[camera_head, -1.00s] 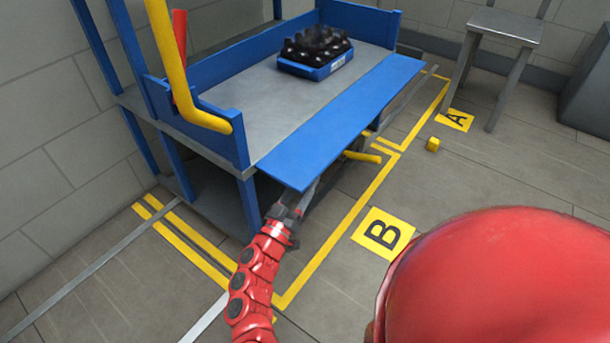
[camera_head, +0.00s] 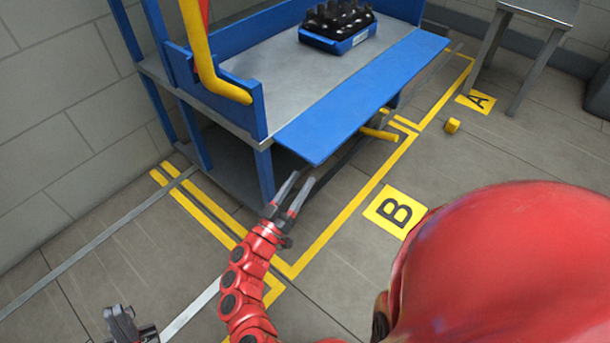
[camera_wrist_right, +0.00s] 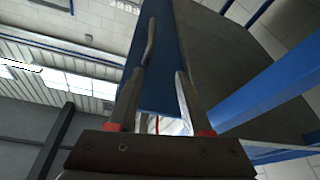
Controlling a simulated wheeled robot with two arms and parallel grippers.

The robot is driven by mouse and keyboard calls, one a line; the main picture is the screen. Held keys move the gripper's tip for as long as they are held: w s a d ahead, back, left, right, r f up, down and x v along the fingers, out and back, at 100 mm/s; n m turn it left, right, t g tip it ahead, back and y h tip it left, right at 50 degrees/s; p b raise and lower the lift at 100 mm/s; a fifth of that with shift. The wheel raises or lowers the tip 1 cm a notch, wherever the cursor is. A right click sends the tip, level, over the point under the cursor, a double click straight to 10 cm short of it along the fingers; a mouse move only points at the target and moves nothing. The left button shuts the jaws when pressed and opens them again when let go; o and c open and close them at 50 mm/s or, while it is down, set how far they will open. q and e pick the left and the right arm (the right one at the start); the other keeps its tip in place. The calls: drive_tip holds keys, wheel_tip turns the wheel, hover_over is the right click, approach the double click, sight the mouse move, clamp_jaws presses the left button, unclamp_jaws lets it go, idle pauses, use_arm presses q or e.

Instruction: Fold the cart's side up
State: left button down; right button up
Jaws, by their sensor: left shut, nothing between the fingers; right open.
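The cart's side is a long blue panel (camera_head: 365,97), folded outward and lying about level with the grey deck (camera_head: 290,75) of the blue cart. My right gripper (camera_head: 302,178) is open and empty, just below the panel's near corner. In the right wrist view its two fingers (camera_wrist_right: 166,46) are spread, with the blue panel (camera_wrist_right: 160,98) seen beyond and between them. Whether they touch it I cannot tell. My left gripper (camera_head: 130,325) is at the bottom left edge, shut and away from the cart, partly cut off by the frame.
A blue crate of dark bottles (camera_head: 338,28) stands on the deck. A yellow bent bar (camera_head: 208,70) rises at the cart's near end. A yellow pedal-like bar (camera_head: 380,134) sticks out below the panel. A stool (camera_head: 535,12) stands at the back right. The floor around marker B (camera_head: 395,211) is clear.

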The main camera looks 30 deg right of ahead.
drive_tip(key=w+b+v, duration=0.1)
drive_tip(key=v, duration=0.8)
drive_tip(key=shift+w+a+f, duration=0.15)
drive_tip(key=shift+a+f, duration=0.35)
drive_tip(key=shift+a, duration=0.05)
idle(0.4)
